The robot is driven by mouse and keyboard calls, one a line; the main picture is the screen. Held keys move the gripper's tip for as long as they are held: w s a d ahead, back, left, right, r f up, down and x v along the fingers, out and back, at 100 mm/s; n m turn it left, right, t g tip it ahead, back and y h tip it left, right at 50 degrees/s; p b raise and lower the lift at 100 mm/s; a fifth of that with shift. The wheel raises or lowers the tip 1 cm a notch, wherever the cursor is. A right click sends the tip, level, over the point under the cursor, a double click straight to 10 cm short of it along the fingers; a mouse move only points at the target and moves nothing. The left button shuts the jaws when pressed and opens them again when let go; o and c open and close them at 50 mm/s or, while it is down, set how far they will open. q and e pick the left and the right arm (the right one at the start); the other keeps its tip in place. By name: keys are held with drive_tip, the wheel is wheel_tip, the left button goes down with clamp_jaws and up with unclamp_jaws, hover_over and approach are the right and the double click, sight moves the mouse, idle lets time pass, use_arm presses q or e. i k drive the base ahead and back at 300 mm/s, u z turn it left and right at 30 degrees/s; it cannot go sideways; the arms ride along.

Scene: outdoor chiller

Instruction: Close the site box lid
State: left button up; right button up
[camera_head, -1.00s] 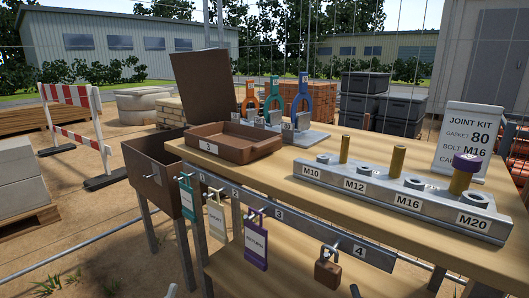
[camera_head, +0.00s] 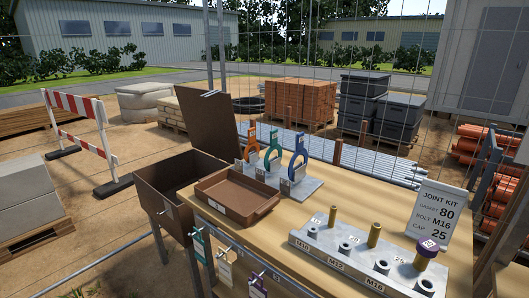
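The brown site box (camera_head: 152,200) stands on legs at the left end of the wooden workbench. Its lid (camera_head: 203,112) is open, standing up at the box's back right side and leaning slightly back. The box's dark inside shows partly from above; the bench tray hides some of its right side. Neither of my grippers shows in this view.
A brown tray (camera_head: 238,205) lies on the bench (camera_head: 330,195) next to the box. Behind it is a stand with coloured shackle-like tools (camera_head: 273,155). A metal bolt block (camera_head: 355,262) and a sign (camera_head: 429,213) are to the right. Tags (camera_head: 226,268) hang on the front rail.

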sight(209, 117)
drive_tip(key=u, duration=1.6)
drive_tip(key=i, duration=2.4)
drive_tip(key=z, duration=3.15)
